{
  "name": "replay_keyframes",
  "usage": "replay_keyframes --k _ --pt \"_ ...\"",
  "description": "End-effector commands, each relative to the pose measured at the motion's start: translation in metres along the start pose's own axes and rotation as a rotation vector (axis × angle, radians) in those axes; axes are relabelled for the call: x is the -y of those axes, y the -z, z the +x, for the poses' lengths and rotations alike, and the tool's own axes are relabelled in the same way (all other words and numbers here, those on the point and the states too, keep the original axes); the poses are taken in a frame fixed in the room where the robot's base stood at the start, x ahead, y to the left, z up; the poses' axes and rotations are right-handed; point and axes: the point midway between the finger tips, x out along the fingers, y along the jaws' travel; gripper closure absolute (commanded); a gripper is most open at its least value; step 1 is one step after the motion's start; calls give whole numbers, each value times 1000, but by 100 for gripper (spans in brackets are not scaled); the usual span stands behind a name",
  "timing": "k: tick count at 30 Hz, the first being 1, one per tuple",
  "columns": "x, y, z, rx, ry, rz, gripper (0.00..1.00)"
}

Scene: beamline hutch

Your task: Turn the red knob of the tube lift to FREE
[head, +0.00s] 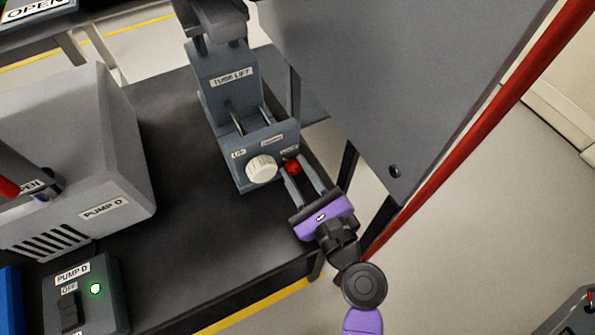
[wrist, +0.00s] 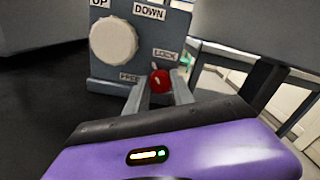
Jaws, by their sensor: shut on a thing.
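The tube lift (head: 228,90) is a blue-grey unit on the dark bench, with a white knob (head: 262,169) and a small red knob (head: 293,167) on its front. In the wrist view the red knob (wrist: 160,80) sits between the LOCK label (wrist: 165,54) above and the FREE label (wrist: 130,77) at its left. A light mark on the red knob points up, toward LOCK. My gripper (head: 293,172) is shut on the red knob, one finger on each side. The white knob (wrist: 114,41) is left of it, under the UP and DOWN labels.
A grey pump housing (head: 130,140) marked PUMP D stands left on the bench. A PUMP D switch box (head: 110,290) with a lit green lamp is at the front left. A large grey panel (head: 390,70) with a red edge is close on the right of my arm.

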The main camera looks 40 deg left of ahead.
Motion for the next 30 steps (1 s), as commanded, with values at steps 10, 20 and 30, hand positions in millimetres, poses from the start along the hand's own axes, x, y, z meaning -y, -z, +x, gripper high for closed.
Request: replay_keyframes --k 10,20,30 --pt "-1 0 0 -1 -2 -23 100" --pt "-1 0 0 -1 -1 -22 50" --pt "0 1 -5 -1 1 -21 50"
